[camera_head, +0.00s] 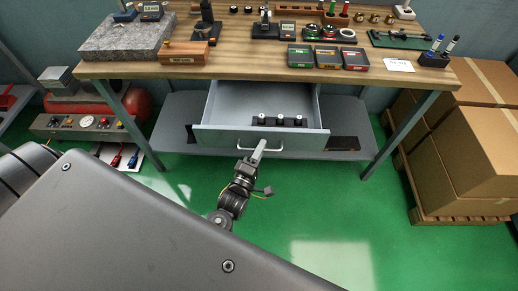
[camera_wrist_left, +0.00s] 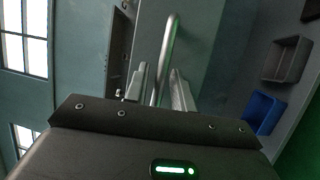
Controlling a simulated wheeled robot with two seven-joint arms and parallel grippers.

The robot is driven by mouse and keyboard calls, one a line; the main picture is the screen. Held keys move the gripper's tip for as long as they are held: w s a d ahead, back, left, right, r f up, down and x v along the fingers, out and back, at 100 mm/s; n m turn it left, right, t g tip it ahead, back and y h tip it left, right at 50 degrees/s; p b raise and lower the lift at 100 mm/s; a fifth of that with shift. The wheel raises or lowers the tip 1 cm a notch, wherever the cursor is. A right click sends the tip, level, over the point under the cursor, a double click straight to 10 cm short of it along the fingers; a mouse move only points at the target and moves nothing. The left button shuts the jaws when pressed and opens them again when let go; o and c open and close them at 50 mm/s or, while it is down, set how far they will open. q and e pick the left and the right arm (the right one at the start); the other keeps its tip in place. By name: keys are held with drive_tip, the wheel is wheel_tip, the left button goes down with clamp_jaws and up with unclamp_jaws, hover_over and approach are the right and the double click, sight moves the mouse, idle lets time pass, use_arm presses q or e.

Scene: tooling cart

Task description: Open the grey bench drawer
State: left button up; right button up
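The grey bench drawer (camera_head: 218,137) stands well pulled out under the wooden workbench, its inside visible from above. Its pale bar handle (camera_head: 246,147) is on the front panel. In the left wrist view, the handle (camera_wrist_left: 170,42) runs between the two fingers of the left gripper (camera_wrist_left: 160,88). The fingers are apart, with a gap visible beside the bar, so the gripper looks open around it. My right gripper is in neither view.
A black holder with several pegs (camera_head: 280,121) lies in the drawer. The workbench (camera_head: 225,68) carries tools and small boxes. Cardboard boxes (camera_head: 470,150) on a pallet stand at right, a red compressor (camera_head: 125,100) at left. Green floor before the drawer is clear.

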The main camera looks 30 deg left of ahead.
use_arm(q)
drive_tip(key=shift+o, duration=0.4)
